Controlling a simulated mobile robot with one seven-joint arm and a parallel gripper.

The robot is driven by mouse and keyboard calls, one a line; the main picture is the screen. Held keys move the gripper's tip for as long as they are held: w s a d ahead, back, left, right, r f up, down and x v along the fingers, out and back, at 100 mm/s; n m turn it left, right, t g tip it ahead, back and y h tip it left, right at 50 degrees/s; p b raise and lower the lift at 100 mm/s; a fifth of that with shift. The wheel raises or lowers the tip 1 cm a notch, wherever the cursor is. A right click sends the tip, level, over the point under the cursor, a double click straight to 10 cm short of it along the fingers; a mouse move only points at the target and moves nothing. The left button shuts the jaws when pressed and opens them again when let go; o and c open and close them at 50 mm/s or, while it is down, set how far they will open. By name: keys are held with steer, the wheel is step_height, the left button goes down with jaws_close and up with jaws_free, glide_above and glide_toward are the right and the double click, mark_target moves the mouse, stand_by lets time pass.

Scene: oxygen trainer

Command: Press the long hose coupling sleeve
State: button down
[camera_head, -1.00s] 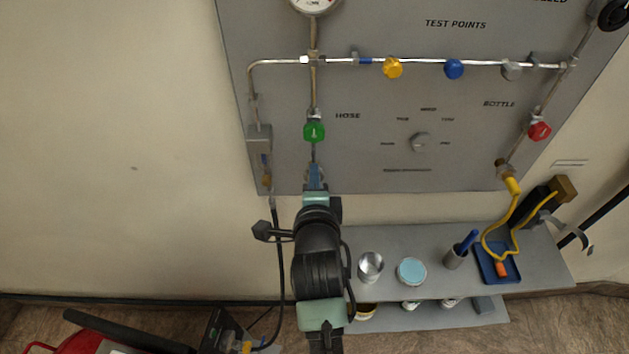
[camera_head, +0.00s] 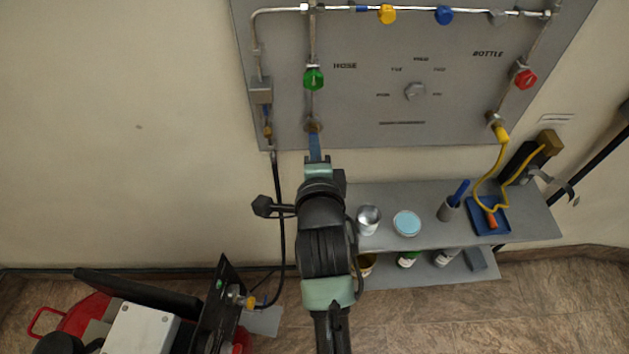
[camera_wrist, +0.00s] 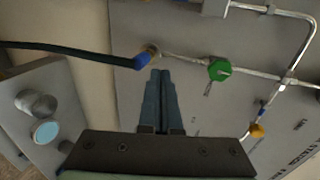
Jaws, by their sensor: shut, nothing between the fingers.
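In the wrist view, a dark hose (camera_wrist: 70,50) comes in from the left and ends in a blue coupling sleeve (camera_wrist: 142,61) at a brass fitting (camera_wrist: 152,50) on the panel, below the green valve in upright terms. My gripper (camera_wrist: 160,72) is shut and empty. In the wrist image its fingertips show just below and right of the sleeve; whether they touch it I cannot tell. In the head view my gripper (camera_head: 314,140) points up at the panel, just under the brass fitting (camera_head: 312,125). My arm hides most of the hose there.
The green valve (camera_head: 313,79) sits above the fitting on the grey panel (camera_head: 360,115). A second black hose (camera_head: 279,210) hangs left of my arm. To the right, a grey shelf (camera_head: 430,230) carries a metal cup (camera_head: 368,220), a blue-topped jar (camera_head: 407,223) and a blue tray (camera_head: 475,226).

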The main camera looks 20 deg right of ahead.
steer(key=shift+b+v, duration=0.7)
steer(key=shift+v, duration=2.25)
steer(key=shift+s, duration=0.15)
steer(key=shift+f, duration=0.1)
